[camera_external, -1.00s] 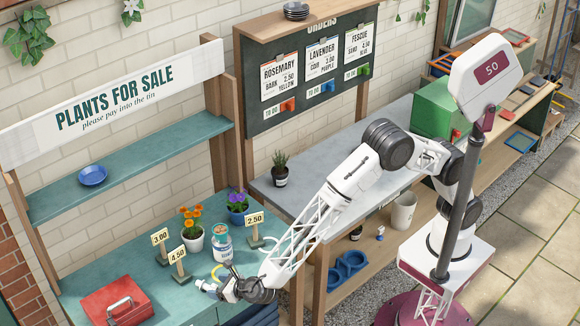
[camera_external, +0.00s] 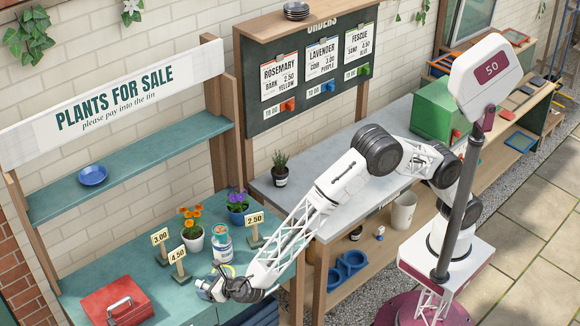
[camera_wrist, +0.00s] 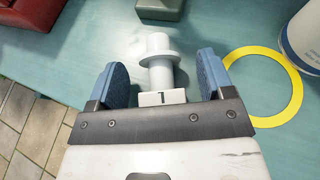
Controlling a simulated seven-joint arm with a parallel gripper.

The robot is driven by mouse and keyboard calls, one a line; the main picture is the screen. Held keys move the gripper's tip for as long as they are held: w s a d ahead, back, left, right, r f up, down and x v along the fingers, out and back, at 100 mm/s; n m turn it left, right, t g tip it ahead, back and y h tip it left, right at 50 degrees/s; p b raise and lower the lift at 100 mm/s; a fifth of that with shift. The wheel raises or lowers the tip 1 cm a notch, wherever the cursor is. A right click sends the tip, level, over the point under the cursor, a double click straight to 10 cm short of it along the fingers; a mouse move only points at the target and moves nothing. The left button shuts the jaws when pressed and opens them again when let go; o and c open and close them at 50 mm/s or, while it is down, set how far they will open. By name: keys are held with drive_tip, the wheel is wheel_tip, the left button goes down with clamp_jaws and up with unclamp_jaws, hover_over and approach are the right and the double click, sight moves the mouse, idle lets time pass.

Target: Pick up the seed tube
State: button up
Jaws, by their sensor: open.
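A white, tube-shaped piece with a round collar (camera_wrist: 159,58), which looks like the seed tube, lies between my fingers in the wrist view. My gripper (camera_wrist: 160,64) is open, with one blue-padded finger on each side and a visible gap to the piece. I cannot tell how high the fingers are above the bench. In the external view my gripper (camera_external: 207,290) is low over the front of the teal bench (camera_external: 185,300), and the tube cannot be made out clearly there.
A yellow ring (camera_wrist: 294,105) lies on the bench right of my fingers, beside a white labelled jar (camera_external: 223,247). Price signs (camera_external: 178,256) and potted flowers (camera_external: 194,240) stand behind. A red box (camera_external: 117,304) is at left. The bench between box and gripper is clear.

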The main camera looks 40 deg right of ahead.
sight(208, 286)
idle(0.4)
drive_tip(key=c, duration=1.1)
drive_tip(key=shift+r, duration=0.1)
wheel_tip(208, 286, up, 18)
drive_tip(key=shift+f, duration=0.1)
idle(0.5)
